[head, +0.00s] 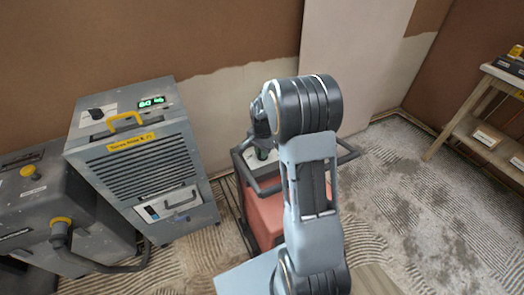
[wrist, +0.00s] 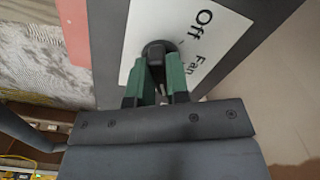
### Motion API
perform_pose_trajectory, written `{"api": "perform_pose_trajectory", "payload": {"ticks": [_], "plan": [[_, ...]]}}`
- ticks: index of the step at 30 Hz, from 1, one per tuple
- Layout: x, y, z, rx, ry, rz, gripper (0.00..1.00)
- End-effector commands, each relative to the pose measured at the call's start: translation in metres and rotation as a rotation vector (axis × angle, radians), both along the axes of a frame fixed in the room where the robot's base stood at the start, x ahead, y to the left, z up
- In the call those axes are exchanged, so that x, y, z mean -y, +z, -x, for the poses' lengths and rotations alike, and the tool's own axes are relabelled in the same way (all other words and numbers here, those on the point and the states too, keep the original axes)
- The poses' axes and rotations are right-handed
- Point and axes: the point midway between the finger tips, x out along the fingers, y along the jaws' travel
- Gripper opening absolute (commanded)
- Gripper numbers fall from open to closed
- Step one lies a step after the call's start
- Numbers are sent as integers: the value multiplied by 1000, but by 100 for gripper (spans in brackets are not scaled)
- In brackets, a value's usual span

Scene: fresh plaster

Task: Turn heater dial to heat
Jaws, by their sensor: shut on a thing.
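The heater (head: 264,218) is a red box in a black tube frame, standing on the floor behind my arm in the head view. Its dial (wrist: 154,48) is a dark round knob on a white label plate (wrist: 196,22) in the wrist view. The words "Off" and "Fan" show on the plate to the right of the knob; no heat mark is visible. My gripper (wrist: 157,66) has green fingers shut on the dial. In the head view the gripper (head: 262,154) is small and partly hidden by my arm. Where the dial points is not clear.
A grey dehumidifier (head: 146,165) with a yellow handle and green display stands left of the heater. A dark grey machine with a hose (head: 60,230) is further left. A wooden shelf (head: 470,125) stands at the right. Rough floor between shelf and heater is clear.

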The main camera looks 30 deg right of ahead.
Motion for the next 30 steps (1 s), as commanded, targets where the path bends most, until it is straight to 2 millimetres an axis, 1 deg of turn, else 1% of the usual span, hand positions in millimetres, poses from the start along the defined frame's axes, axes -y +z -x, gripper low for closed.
{"api": "perform_pose_trajectory", "payload": {"ticks": [14,15,22,30], "plan": [[0,0,0,1,-12,0,0],[0,0,0,1,-12,0,20],[0,0,0,1,-10,0,42],[0,2,0,1,-10,0,42]]}}
